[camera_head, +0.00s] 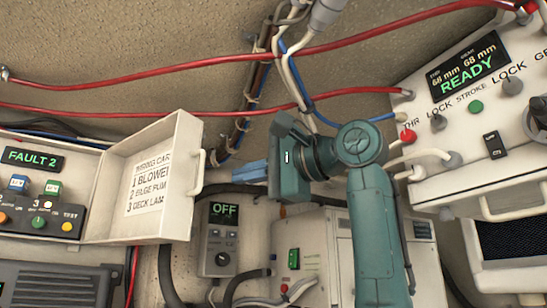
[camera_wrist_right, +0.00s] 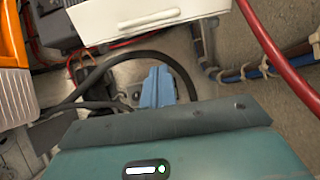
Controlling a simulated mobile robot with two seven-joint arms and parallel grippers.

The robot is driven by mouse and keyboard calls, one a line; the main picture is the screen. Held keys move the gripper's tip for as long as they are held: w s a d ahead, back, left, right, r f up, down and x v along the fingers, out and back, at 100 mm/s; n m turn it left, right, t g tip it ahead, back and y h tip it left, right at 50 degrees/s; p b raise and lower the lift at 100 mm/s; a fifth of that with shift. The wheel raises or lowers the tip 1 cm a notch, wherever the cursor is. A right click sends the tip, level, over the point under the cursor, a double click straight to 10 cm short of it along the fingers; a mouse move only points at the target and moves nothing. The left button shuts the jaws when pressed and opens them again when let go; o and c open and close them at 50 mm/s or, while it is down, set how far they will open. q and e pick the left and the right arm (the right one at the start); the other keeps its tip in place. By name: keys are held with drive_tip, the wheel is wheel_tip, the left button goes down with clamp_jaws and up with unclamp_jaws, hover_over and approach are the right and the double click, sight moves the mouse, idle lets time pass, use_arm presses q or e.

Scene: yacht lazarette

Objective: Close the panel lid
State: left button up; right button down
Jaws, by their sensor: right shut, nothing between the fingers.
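The white panel lid (camera_head: 184,140) stands swung open on the right side of the white panel box (camera_head: 88,205). Its inner face carries a printed wiring card (camera_head: 150,182), and a white handle (camera_head: 197,173) is on its right edge. The lid also shows at the top of the right wrist view (camera_wrist_right: 92,22). My right gripper (camera_head: 248,171), with blue fingers, is shut and empty, just right of the handle; I see no clear contact. Its fingers also show in the wrist view (camera_wrist_right: 158,86). My left gripper is not in view.
The panel box holds a FAULT 2 display (camera_head: 32,158) and several buttons. A control box reading OFF (camera_head: 222,238) is below my gripper. Red hoses (camera_head: 200,80) cross above. A white READY console (camera_head: 480,110) stands at right. Dark hoses run below the lid.

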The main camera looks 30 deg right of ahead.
drive_tip(key=a, duration=0.4)
drive_tip(key=shift+s+a, duration=0.15)
idle(0.4)
